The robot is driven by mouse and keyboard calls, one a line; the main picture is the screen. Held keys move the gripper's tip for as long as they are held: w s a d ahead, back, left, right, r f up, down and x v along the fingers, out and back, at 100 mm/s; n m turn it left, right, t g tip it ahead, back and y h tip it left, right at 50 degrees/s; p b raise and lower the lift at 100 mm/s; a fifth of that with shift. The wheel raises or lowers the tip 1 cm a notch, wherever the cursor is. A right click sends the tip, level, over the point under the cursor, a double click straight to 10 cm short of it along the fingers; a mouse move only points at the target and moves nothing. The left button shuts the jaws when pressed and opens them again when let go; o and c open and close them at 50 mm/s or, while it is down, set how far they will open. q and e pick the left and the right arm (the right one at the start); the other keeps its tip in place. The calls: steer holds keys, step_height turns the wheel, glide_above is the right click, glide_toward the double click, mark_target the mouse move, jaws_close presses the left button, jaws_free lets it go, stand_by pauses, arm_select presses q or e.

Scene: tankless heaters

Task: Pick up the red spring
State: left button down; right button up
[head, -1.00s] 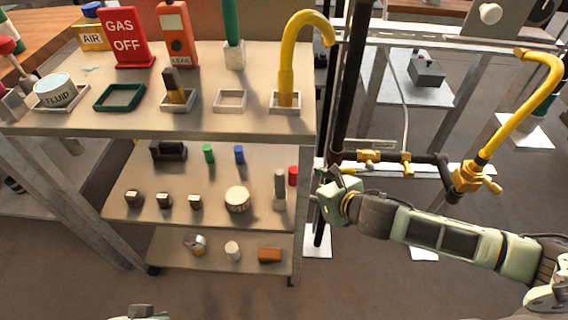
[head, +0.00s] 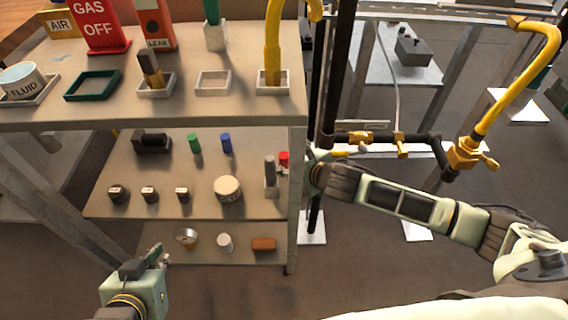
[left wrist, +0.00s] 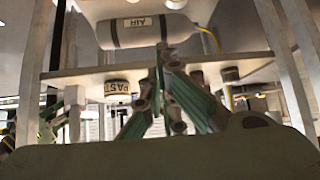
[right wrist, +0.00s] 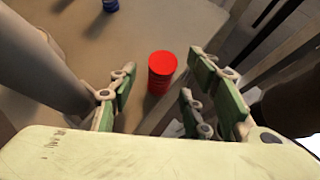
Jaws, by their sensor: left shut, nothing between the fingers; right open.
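In the right wrist view the red spring (right wrist: 162,72) is a ribbed red cylinder, ahead of and between the spread fingers. My right gripper (right wrist: 172,92) is open and empty, and the spring looks a little beyond its fingertips. My left gripper (head: 160,255) is low at the front left of the shelves. In the left wrist view its fingers (left wrist: 162,55) meet with nothing between them.
Green (head: 194,143) and blue (head: 226,142) cylinders stand further left. The top shelf (head: 190,110) overhangs the middle one. A shelf post and dark pipe (head: 336,90) stand near my right gripper.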

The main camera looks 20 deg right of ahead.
steer(key=shift+w+a+f, duration=0.15)
steer(key=shift+w+f, duration=0.1)
steer(key=shift+w, duration=0.2)
arm_select(q)
steer(key=shift+w+d+r+t, duration=0.2)
steer(key=shift+w+r+t, duration=0.1)
steer(key=shift+w+r, duration=0.15)
steer(key=shift+w+d+r+t, duration=0.15)
steer(key=shift+w+r+t, duration=0.15)
steer(key=shift+w, duration=0.15)
arm_select(e)
steer(key=shift+c, duration=0.7)
steer(key=c, duration=1)
steer(key=shift+o, duration=0.2)
steer(key=shift+r, duration=0.1)
